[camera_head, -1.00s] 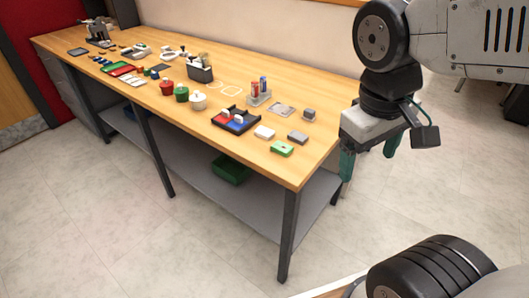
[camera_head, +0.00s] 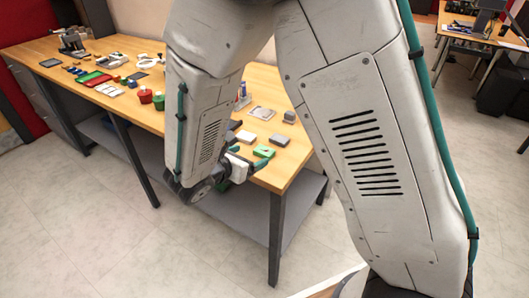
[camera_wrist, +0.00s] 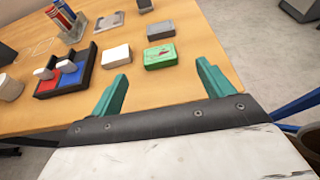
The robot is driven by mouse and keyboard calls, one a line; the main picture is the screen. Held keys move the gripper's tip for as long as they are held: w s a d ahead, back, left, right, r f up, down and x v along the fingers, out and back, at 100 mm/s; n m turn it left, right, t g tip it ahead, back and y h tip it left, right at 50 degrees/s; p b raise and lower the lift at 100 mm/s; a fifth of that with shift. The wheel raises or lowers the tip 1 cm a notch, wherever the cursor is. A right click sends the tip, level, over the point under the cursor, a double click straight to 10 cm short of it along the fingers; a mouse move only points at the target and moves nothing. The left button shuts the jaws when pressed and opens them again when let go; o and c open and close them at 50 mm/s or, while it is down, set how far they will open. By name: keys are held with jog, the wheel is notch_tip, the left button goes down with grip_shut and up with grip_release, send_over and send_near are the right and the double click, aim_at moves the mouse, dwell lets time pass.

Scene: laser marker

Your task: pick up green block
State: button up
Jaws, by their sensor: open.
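The green block (camera_head: 263,151) lies near the front right corner of the wooden table. It also shows in the wrist view (camera_wrist: 160,56), ahead of my gripper and between the lines of its two fingers. My gripper (camera_wrist: 160,82) is open and empty, with teal fingers spread apart. In the head view my gripper (camera_head: 243,162) is low at the table's front edge, close to the green block and partly hidden by my arm.
A white block (camera_wrist: 115,55) lies left of the green block and a grey block (camera_wrist: 160,30) lies just behind it. A black tray (camera_wrist: 48,92) with red and blue parts is farther left. The wooden table (camera_wrist: 200,30) is bare to the right of the blocks.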

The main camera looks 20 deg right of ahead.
aim_at(262, 152)
jog(key=shift+w+d+f, duration=0.15)
jog(key=shift+w+f, duration=0.15)
jog(key=shift+f, duration=0.05)
jog(key=x, duration=0.7)
jog(key=shift+s+f, duration=0.1)
jog(key=shift+f, duration=0.15)
jog(key=c, duration=1.1)
